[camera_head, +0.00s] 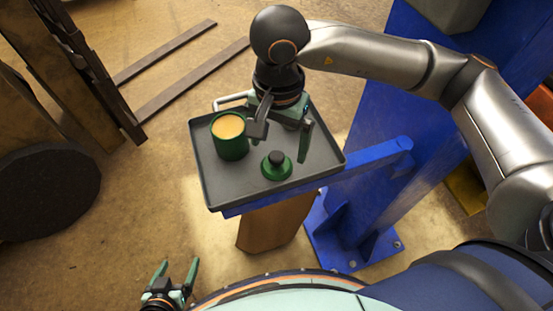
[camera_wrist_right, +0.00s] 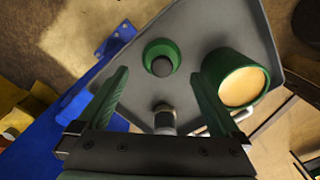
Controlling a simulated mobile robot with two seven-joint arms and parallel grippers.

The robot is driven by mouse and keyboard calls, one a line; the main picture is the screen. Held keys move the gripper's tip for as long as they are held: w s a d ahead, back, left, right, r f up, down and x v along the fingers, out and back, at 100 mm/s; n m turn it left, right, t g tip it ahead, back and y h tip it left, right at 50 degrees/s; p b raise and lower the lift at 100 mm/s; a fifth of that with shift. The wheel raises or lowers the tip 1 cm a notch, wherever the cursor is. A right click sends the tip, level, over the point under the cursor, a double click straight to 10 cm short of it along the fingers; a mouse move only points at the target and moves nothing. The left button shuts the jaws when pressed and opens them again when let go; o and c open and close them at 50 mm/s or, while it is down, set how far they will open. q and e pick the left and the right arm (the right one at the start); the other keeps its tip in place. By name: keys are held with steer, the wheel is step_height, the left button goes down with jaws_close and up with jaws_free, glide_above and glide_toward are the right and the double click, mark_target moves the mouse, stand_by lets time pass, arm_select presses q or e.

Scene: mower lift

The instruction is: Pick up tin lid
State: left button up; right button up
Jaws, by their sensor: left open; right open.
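The tin lid (camera_head: 277,169), green with a dark round knob, lies knob up on the grey tray (camera_head: 225,190). It also shows in the right wrist view (camera_wrist_right: 150,48), ahead of the fingertips. The green tin (camera_head: 232,148), with pale orange contents, stands open to its left. My right gripper (camera_head: 280,147) is open above the tray, fingers pointing down, just behind the lid; nothing is between its fingers that I can see held. My left gripper (camera_head: 176,270) is open and empty, low at the left, away from the tray.
A small grey cylindrical thing (camera_wrist_right: 165,120) stands on the tray, partly hidden by my right gripper in the head view. A blue arm (camera_head: 370,160) on a blue post runs along the tray's right side. Forklift forks (camera_head: 190,80) lie behind left. The tray's front is clear.

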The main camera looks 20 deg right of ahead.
mark_target(276, 156)
step_height(276, 156, down, 5)
steer(key=shift+a+r+p, duration=0.1)
steer(key=shift+a+p, duration=0.05)
steer(key=shift+p, duration=0.3)
steer(key=c, duration=1.3)
